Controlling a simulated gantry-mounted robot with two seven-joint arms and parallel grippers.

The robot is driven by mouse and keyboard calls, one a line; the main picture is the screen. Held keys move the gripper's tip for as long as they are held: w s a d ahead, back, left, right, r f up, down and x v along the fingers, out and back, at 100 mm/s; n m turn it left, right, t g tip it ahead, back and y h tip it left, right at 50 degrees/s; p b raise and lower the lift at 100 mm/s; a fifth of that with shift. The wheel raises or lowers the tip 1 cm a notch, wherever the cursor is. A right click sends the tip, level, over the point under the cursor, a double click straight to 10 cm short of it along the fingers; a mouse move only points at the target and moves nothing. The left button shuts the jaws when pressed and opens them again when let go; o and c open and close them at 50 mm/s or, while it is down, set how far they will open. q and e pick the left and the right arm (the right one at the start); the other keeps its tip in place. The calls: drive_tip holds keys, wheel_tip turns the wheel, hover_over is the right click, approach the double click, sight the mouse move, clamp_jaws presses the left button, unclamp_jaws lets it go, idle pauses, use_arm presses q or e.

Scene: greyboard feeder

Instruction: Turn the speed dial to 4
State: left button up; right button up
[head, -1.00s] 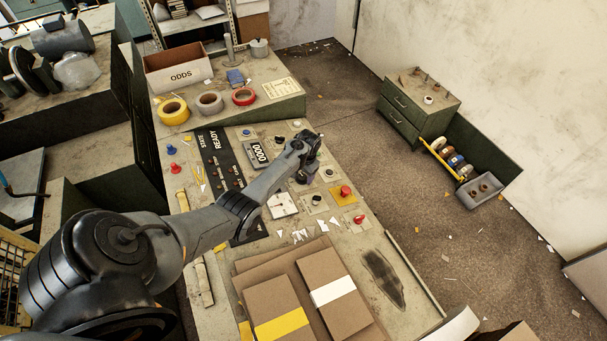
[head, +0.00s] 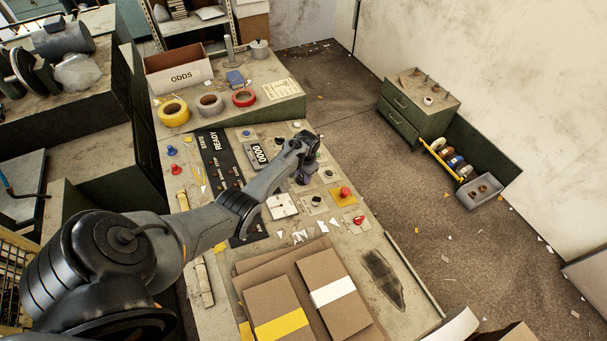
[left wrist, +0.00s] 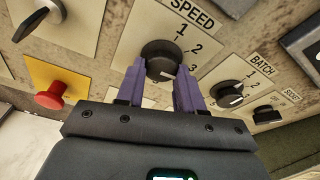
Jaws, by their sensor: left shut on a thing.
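The speed dial (left wrist: 160,58) is a round black knob on a pale plate marked SPEED in the left wrist view. The numbers 1, 2 and 3 show around its right side; a 4 is not visible. A white mark on the knob's lower edge points down and right, past the 3. My left gripper (left wrist: 159,88) is shut on the knob, with one purple finger on each side. In the head view my left gripper (head: 302,178) reaches down to the panel, and the wrist covers most of the dial. My right gripper is not in view.
Close to the right of the speed dial is the batch dial (left wrist: 228,93), with a small black knob (left wrist: 265,114) beyond it. A red button (left wrist: 49,97) on a yellow plate and a black lever switch (left wrist: 40,18) lie left. Cardboard sheets (head: 335,292) lie at the front.

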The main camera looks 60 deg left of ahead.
sight(303, 176)
use_arm(q)
drive_tip(key=m, duration=0.2)
drive_tip(key=shift+m+h+p, duration=0.3)
drive_tip(key=shift+m+h, duration=0.1)
drive_tip(key=shift+m+h+b, duration=0.35)
drive_tip(key=shift+m+h, duration=0.05)
drive_tip(key=shift+m, duration=1.4)
drive_tip(key=o, duration=1)
drive_tip(key=shift+o, duration=0.2)
wheel_tip(303, 176, up, 11)
drive_tip(key=p, duration=0.4)
drive_tip(key=shift+w+a, duration=0.2)
drive_tip(key=shift+a, duration=0.1)
